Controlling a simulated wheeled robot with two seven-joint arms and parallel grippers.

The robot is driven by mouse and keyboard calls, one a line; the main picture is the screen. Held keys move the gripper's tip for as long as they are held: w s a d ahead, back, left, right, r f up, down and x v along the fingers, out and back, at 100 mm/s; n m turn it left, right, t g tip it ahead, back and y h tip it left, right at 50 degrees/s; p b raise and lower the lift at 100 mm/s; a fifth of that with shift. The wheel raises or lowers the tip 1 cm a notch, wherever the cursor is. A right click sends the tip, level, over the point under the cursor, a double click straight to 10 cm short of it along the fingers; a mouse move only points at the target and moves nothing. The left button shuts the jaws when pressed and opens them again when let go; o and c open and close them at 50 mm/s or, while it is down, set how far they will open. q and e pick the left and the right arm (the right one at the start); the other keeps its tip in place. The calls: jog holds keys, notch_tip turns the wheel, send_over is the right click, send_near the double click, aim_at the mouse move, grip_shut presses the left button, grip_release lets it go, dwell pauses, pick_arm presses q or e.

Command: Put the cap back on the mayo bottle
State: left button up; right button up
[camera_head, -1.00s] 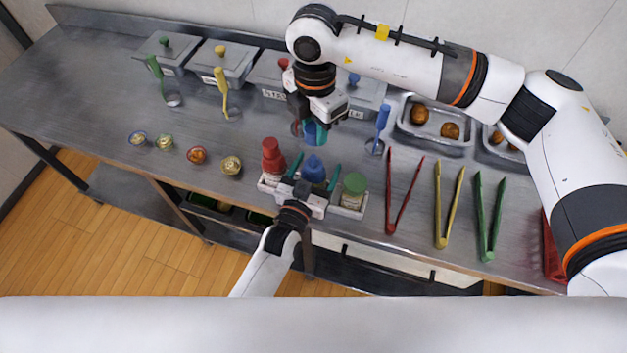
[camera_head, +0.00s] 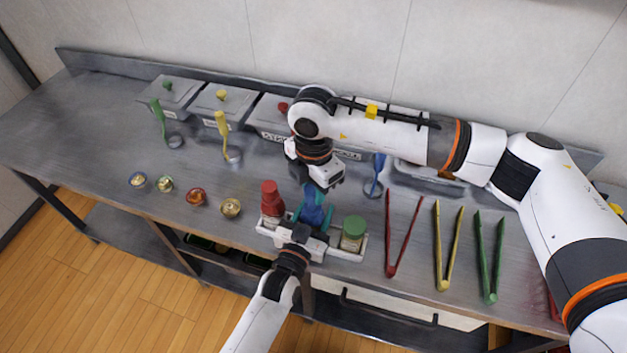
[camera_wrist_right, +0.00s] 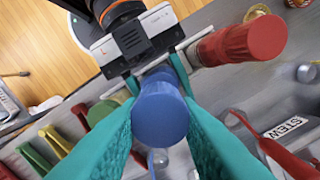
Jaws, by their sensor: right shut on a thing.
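The blue cap (camera_wrist_right: 160,112) is between the teal fingers of my right gripper (camera_wrist_right: 165,125), which is shut on it. In the head view the right gripper (camera_head: 312,196) is directly above the blue bottle (camera_head: 312,215), in the white caddy (camera_head: 346,254) between a red and a green-topped bottle. I take the blue one as the mayo bottle; no label is readable. Its top is hidden by the cap and fingers, so I cannot tell whether they touch. My left gripper (camera_head: 308,226) has its fingers on either side of the blue bottle; its grip is unclear.
The red bottle (camera_head: 271,200) and green-topped bottle (camera_head: 353,232) stand close on either side. Red tongs (camera_head: 391,262), yellow tongs (camera_head: 444,278) and green tongs (camera_head: 491,285) lie to the right. Several small bowls lie left. Lidded containers (camera_head: 265,118) line the back.

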aim_at(312, 220)
jog(key=shift+f, duration=0.1)
dwell(0.4)
jog(key=shift+f, duration=0.8)
jog(key=shift+f, duration=0.55)
